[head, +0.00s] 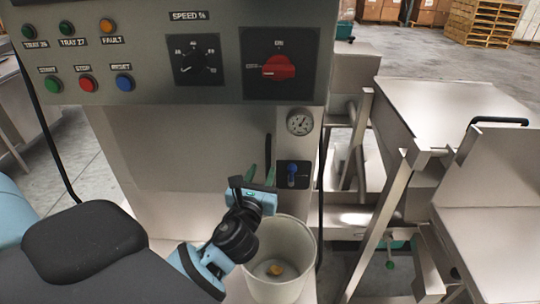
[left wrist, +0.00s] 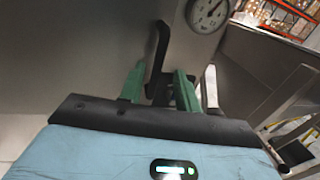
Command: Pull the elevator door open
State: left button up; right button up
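The elevator door looks to be the plain metal panel (head: 185,150) below the control box; it appears closed. A black upright handle (head: 268,148) stands near its right edge, and it also shows in the left wrist view (left wrist: 161,45). My left gripper (head: 261,174) is at the handle's lower part, with its green fingers apart. In the left wrist view the handle's lower part lies between the two fingertips (left wrist: 160,84). I cannot tell whether either finger touches it. My right gripper is not in view.
The control box (head: 130,88) with buttons and a red switch (head: 278,67) overhangs the panel. A pale bin (head: 305,262) stands below my gripper. Metal tables (head: 455,110) stand right.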

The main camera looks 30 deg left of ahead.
aim_at(267, 158)
pick_arm(q)
jog(key=x, duration=0.7)
jog(key=shift+w+a+f, duration=0.1)
jog(key=shift+w, duration=0.1)
jog(key=shift+c, duration=0.4)
grip_shut()
